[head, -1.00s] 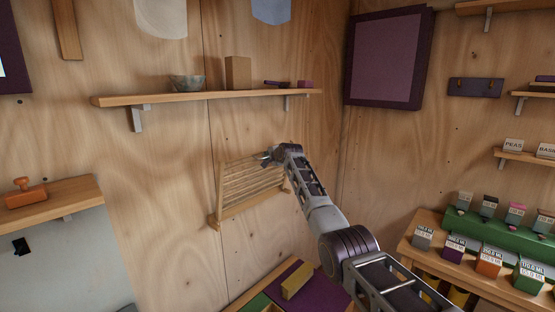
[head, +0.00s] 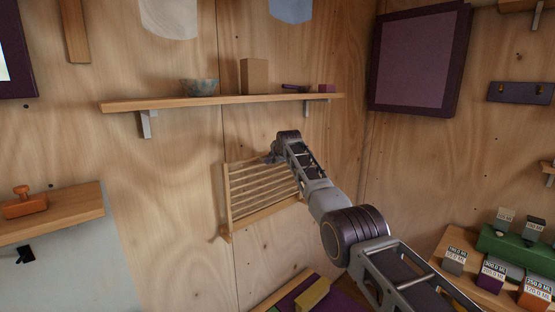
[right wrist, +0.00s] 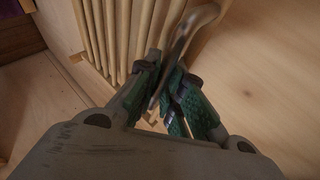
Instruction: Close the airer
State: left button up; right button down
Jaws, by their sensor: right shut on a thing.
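The airer (head: 262,193) is a light wooden slatted rack on the plywood wall, below the long shelf in the head view. Its slats (right wrist: 98,30) also show at the top of the right wrist view. My right gripper (head: 272,157) is at the airer's upper part, near its right side. How this piece joins the airer is hidden. My left gripper is not in view.
The long wall shelf (head: 190,103) above the airer holds a bowl (head: 199,87), a tan box (head: 254,76) and small items. A counter with a yellow block (head: 313,295) lies below. Labelled boxes (head: 494,276) stand at lower right. Bare wall flanks the airer.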

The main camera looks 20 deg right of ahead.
jog(key=shift+r, duration=0.35)
jog(key=c, duration=1.7)
grip_release()
jog(key=shift+w+a, duration=0.1)
jog(key=shift+o, duration=0.9)
jog(key=shift+w+f, duration=0.1)
jog(key=shift+f, duration=0.1)
jog(key=shift+s+a, duration=0.1)
jog(key=shift+s, duration=0.15)
jog(key=shift+s+r, duration=0.1)
jog(key=v, duration=1.1)
jog(key=shift+s+r, duration=0.1)
jog(key=shift+s, duration=0.05)
